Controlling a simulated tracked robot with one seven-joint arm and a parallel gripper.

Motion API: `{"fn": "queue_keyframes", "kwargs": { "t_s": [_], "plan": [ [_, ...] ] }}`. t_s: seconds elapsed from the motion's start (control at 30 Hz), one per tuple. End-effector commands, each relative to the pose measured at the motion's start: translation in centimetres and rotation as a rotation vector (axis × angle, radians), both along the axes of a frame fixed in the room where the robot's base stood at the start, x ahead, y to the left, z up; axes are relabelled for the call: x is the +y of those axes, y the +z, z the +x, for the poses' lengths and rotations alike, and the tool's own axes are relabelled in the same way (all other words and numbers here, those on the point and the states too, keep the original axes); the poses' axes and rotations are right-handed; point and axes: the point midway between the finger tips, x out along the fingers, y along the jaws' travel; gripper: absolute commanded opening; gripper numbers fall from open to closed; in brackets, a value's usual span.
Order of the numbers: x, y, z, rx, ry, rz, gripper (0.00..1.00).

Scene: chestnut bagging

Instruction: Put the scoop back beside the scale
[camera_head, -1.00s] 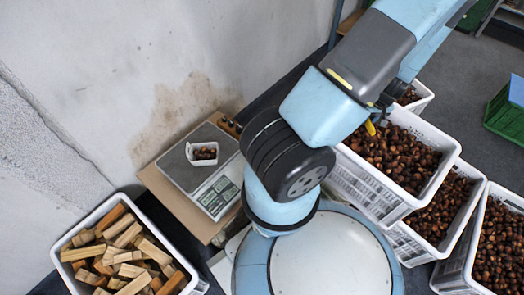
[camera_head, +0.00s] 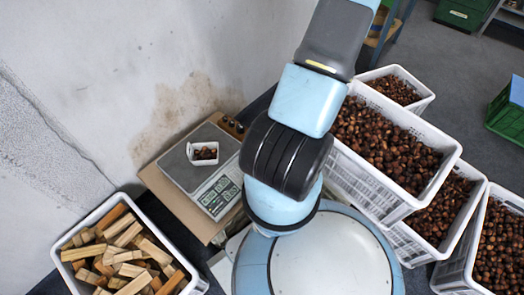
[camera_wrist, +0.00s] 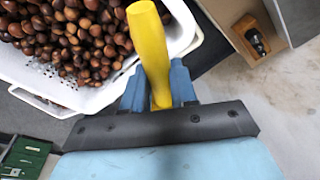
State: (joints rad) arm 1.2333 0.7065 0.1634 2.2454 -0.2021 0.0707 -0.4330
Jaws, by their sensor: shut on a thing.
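My gripper (camera_wrist: 160,97) is shut on the yellow handle of the scoop (camera_wrist: 150,45) in the wrist view. Only the handle shows; the rest of the scoop is hidden or out of the picture. The gripper itself is outside the head view, where only my arm shows. The scale (camera_head: 205,170) stands on a wooden board (camera_head: 160,185) by the wall in the head view. A small white tray with a few chestnuts (camera_head: 203,153) sits on its plate. In the wrist view, a white crate of chestnuts (camera_wrist: 50,85) lies to the left of the handle.
Several white crates of chestnuts stand at the right, one of them nearest my arm (camera_head: 390,205). A crate of wood pieces (camera_head: 75,240) stands at lower left. A green crate (camera_head: 508,115) is at far right. A wooden box with a dark object (camera_wrist: 240,40) shows at upper right in the wrist view.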

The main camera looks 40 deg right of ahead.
Motion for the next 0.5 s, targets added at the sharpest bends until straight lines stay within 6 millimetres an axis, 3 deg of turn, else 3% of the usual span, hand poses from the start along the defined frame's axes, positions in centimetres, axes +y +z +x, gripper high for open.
{"fn": "queue_keyframes", "kwargs": {
  "t_s": [0.5],
  "plan": [
    [5.9,0.4,9.8,0.013,0.105,0.005,0.00]
  ]
}}
